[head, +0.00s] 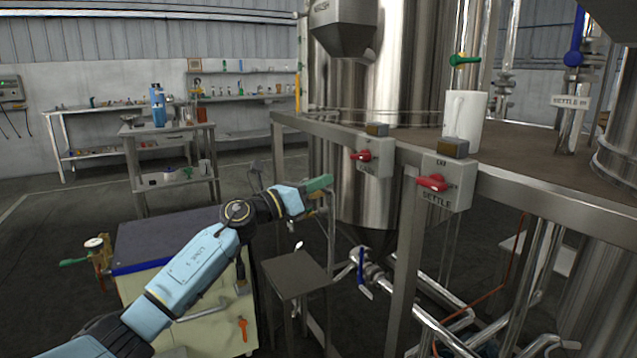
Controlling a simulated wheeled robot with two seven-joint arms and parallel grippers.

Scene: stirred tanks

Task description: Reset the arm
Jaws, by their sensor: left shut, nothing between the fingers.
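My left arm reaches in from the bottom left in the head view, with light blue links. My left gripper (319,184), with green fingers, is shut and empty. My right arm and gripper are not in the picture.
Red-handled switch boxes (447,184) hang on the platform frame (560,198). A white jug (464,117) stands on the platform. A small metal stand (295,274) and a cream cabinet (225,325) are below. Pipes with a blue-handled valve (361,268) run at the right. Workbenches (170,130) stand behind.

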